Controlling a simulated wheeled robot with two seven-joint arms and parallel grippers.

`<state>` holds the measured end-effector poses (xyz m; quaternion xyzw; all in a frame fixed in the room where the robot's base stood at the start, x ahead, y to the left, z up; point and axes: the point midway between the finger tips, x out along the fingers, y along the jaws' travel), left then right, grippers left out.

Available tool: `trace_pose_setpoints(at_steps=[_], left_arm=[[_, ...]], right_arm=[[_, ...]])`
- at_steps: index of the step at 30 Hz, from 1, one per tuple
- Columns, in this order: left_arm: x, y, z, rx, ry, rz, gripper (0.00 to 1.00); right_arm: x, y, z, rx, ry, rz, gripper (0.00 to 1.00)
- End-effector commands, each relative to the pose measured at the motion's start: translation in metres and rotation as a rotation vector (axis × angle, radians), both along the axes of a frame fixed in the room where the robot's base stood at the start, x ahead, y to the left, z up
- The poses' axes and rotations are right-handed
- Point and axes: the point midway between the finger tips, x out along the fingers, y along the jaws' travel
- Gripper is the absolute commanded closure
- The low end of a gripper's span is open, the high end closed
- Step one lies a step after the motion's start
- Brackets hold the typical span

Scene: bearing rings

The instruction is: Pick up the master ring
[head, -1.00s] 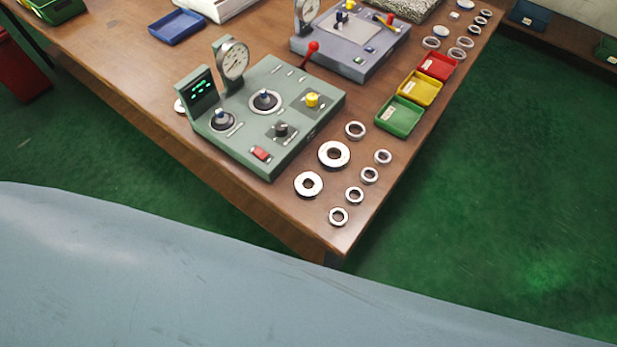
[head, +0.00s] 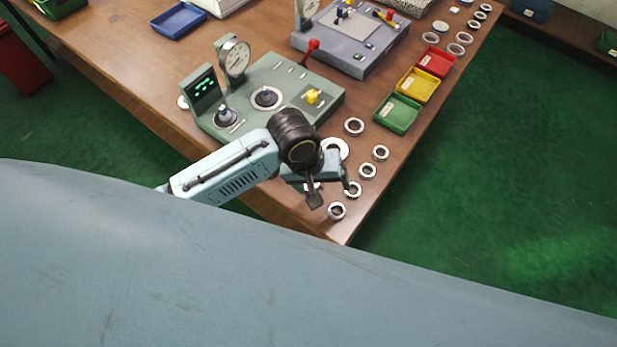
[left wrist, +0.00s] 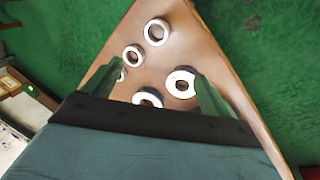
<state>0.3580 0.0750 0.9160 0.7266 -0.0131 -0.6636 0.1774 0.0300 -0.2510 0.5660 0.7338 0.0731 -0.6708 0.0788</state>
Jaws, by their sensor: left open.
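Several metal rings lie flat on the front corner of the brown table; none bears a readable mark, so I cannot tell which is the master ring. One large, wide-faced ring (head: 337,147) is partly covered by my left gripper (head: 332,192); another large ring is almost wholly hidden beneath it. Smaller rings lie to the right, including one (head: 337,211) nearest the corner. My left gripper is open, empty and above the rings. In the left wrist view its fingers (left wrist: 155,82) are apart, with a ring (left wrist: 180,83) by the right finger and another ring (left wrist: 148,97) partly hidden below. My right gripper is not visible.
A green gauge station (head: 250,105) with knobs and a dial stands left of the rings. Green (head: 397,113), yellow (head: 418,84) and red (head: 436,61) trays line the right table edge (head: 392,170). A grey station (head: 350,40) stands behind.

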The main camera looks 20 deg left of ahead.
Motion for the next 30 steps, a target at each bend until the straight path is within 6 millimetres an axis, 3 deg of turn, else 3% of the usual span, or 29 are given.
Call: trace_pose_setpoints(at_steps=[1,6,13,17,24,30], left_arm=[[0.012,0.003,0.013,0.031,0.023,0.042,0.16],[0.030,0.020,0.035,0.136,0.118,0.223,0.16],[0.040,0.041,0.049,0.225,0.167,0.380,0.16],[0.041,0.043,0.035,0.236,0.174,0.400,0.16],[0.041,0.043,-0.011,0.234,0.172,0.398,0.16],[0.042,0.042,-0.030,0.231,0.170,0.397,0.16]], right_arm=[[-0.001,0.000,0.003,0.000,0.001,0.000,0.64],[-0.001,0.000,0.006,0.001,0.001,0.000,0.64],[0.000,0.002,0.007,0.003,0.002,-0.001,0.64],[0.000,0.003,0.005,0.004,0.001,-0.001,0.64],[0.002,0.003,-0.001,0.005,-0.002,-0.001,0.64],[0.002,0.003,-0.003,0.005,-0.002,-0.001,0.64]])
